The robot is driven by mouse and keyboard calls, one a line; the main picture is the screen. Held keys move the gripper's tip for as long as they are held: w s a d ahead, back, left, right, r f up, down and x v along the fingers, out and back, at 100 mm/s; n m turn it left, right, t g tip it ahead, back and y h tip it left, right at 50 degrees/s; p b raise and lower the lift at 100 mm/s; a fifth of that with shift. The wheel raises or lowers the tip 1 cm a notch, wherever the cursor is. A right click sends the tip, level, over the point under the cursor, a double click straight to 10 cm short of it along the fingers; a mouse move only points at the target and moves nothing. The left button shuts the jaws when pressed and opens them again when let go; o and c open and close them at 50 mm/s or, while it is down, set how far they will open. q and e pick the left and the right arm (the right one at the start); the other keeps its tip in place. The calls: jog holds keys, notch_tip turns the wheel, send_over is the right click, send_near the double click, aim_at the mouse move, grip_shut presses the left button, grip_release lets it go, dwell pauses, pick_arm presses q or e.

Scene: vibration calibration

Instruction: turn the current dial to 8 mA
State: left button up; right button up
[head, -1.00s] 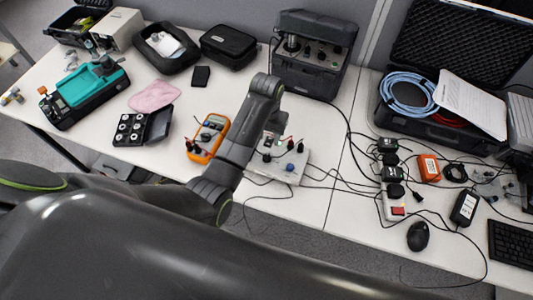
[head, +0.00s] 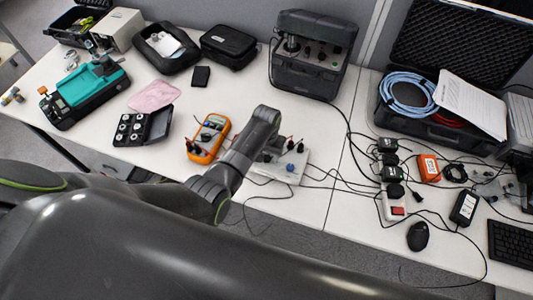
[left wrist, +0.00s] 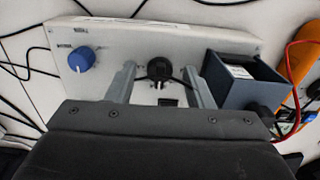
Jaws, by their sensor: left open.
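A white panel box (head: 298,178) stands on the table, partly hidden by my left arm. It carries a blue knob (head: 290,167), which also shows in the left wrist view (left wrist: 81,59). In the left wrist view, a black knob (left wrist: 159,69) sits on the panel between the fingertips of my left gripper (left wrist: 158,72). The gripper is open, with a finger on each side of this knob and visible gaps. The panel labels are too small to read, so I cannot tell the dial setting. My right gripper is not in view.
A dark blue-grey block (left wrist: 245,80) is close beside one finger. An orange multimeter (head: 208,138) lies left of the panel. Black cables run right toward a power strip (head: 396,202). A dark grey case (head: 310,75) stands behind.

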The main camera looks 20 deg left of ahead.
pick_arm(q)
jog(key=c, duration=1)
jog(key=shift+o, duration=0.2)
jog(key=shift+r+n, duration=0.1)
jog(key=shift+n, duration=0.2)
jog(key=n+p, duration=0.2)
jog(key=n, duration=0.1)
jog(key=shift+d, duration=0.1)
jog(key=shift+n+p, duration=0.7)
jog(key=shift+n, duration=1.9)
